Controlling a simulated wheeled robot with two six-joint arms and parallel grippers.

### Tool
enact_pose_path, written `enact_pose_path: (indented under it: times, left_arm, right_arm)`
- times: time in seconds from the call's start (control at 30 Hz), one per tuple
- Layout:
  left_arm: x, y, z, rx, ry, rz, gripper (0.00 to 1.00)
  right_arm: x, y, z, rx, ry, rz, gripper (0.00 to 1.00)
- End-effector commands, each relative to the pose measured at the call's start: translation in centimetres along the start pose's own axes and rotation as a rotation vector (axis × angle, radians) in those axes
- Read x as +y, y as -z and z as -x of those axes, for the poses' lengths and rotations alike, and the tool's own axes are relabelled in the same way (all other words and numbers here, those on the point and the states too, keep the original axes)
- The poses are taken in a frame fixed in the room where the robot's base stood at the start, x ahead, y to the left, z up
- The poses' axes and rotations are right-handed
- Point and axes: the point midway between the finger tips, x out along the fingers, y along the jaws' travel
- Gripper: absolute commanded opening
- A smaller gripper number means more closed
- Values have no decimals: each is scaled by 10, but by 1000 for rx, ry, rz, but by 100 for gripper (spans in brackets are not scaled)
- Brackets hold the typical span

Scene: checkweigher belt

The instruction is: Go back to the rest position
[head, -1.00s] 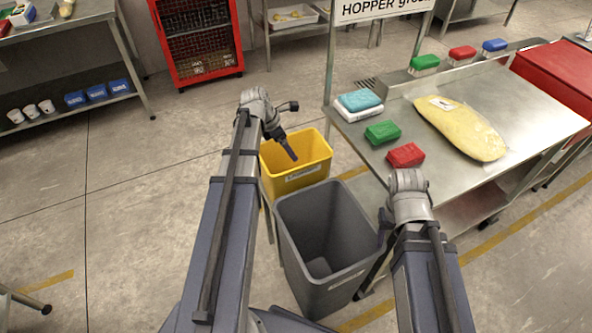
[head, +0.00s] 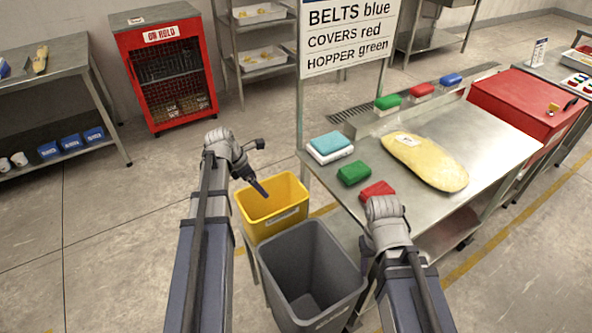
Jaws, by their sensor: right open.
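My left arm reaches in from the bottom left. Its wrist is bent beside the yellow bin, and the dark parts of my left gripper (head: 263,167) show over or near the bin's back edge. Its jaw gap is not clear. My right arm comes up at the lower right. Its wrist is in front of the metal table's near edge. My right gripper (head: 366,255) is open, partly hidden by its own wrist, beside the grey bin's right rim. I see nothing held in either gripper.
A yellow bin (head: 271,226) and a grey bin (head: 318,245) stand close by my arms. The metal table (head: 478,150) holds a yellow bag (head: 427,160), a green pack (head: 354,173), a red pack (head: 377,190) and a teal-and-white stack (head: 330,146). Open floor lies left.

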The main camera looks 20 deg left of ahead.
Motion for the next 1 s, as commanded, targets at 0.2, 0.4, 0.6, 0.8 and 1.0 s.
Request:
enact_pose_path:
  times: [0.2,0.4,0.6,0.8,1.0]
  left_arm:
    - [-9,-6,0,10,7,-55,100]
    - [-73,-38,-2,84,73,-514,100]
    - [-156,-66,1,162,193,-1157,100]
    - [-230,-78,12,212,345,-1790,100]
    - [-285,-79,27,230,509,-2315,100]
  right_arm:
    - [0,0,3,0,0,0,50]
    - [2,-1,20,0,0,0,50]
    - [4,-2,39,0,0,0,50]
    - [6,-3,58,0,0,0,50]
    - [7,-4,72,0,0,0,50]
